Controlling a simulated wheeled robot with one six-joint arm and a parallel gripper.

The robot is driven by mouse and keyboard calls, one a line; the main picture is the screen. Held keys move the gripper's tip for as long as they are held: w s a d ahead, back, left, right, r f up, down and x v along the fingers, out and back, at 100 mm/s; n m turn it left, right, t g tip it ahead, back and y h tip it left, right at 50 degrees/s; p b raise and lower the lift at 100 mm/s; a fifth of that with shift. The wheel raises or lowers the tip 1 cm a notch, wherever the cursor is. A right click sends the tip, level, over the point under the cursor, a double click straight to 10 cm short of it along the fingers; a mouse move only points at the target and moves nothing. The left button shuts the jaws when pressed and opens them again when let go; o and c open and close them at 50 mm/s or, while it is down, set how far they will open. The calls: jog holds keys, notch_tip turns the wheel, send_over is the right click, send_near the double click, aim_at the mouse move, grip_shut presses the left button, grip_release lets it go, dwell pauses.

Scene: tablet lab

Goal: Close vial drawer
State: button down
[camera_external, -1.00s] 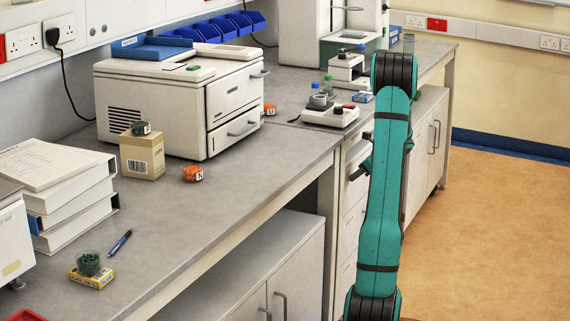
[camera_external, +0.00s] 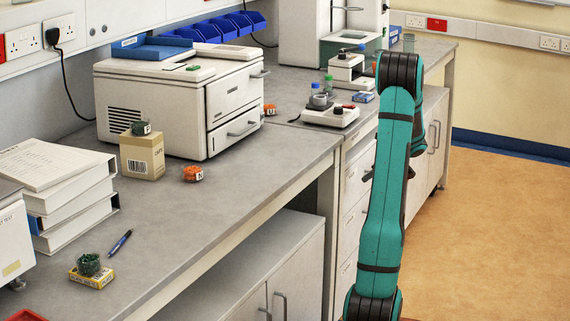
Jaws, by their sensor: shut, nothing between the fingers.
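No drawer in view is clearly marked as the vial drawer. A stack of drawers (camera_external: 352,203) is built in under the far bench, partly behind my teal arm. I cannot tell whether its top drawer stands out. My arm rises in front of the under-bench drawers. My gripper is not clearly visible; a dark part shows just left of the arm near the top drawer, and I cannot tell whether it is gripper or handle.
The near bench (camera_external: 225,200) holds a cardboard box (camera_external: 142,156), an orange-lidded jar (camera_external: 193,173), binders (camera_external: 75,205) and a pen (camera_external: 119,242). A balance (camera_external: 331,116) stands on the far bench. The floor (camera_external: 495,230) right of my arm is clear.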

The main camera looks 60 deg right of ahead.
jog(key=v, duration=0.8)
jog(key=w+a+r+n+g+h, duration=0.1)
jog(key=w+a+r+n, duration=0.3)
jog(key=a+r, duration=0.2)
jog(key=w+a+r+n+g+h, duration=0.1)
jog(key=w+a+r+n, duration=0.3)
jog(key=a+r, duration=0.3)
jog(key=w+a+r+n+g+h, duration=0.1)
jog(key=w+a+r+n+h, duration=0.1)
jog(key=w+a+r, duration=0.4)
jog(key=shift+w+a+r+n, duration=0.15)
jog(key=shift+a+r+n, duration=0.15)
jog(key=shift+a+n, duration=0.55)
jog(key=w+a+r+n+t, duration=0.1)
jog(key=a+r+n+t, duration=0.3)
jog(key=a, duration=0.6)
jog(key=w+a+r+n, duration=0.25)
jog(key=a+n, duration=0.35)
jog(key=a, duration=0.3)
jog(key=w+a+r+n+t, duration=0.1)
jog(key=a+r+n+t, duration=0.3)
jog(key=a, duration=0.6)
jog(key=s+a+r+n+t+y, duration=0.1)
jog(key=s+a+r+n+y, duration=0.1)
jog(key=s+a+n, duration=0.2)
jog(key=s+a+r+n+t+y, duration=0.2)
jog(key=a+n, duration=0.4)
jog(key=a, duration=0.3)
jog(key=shift+s+a, duration=0.4)
jog(key=shift+s, duration=0.45)
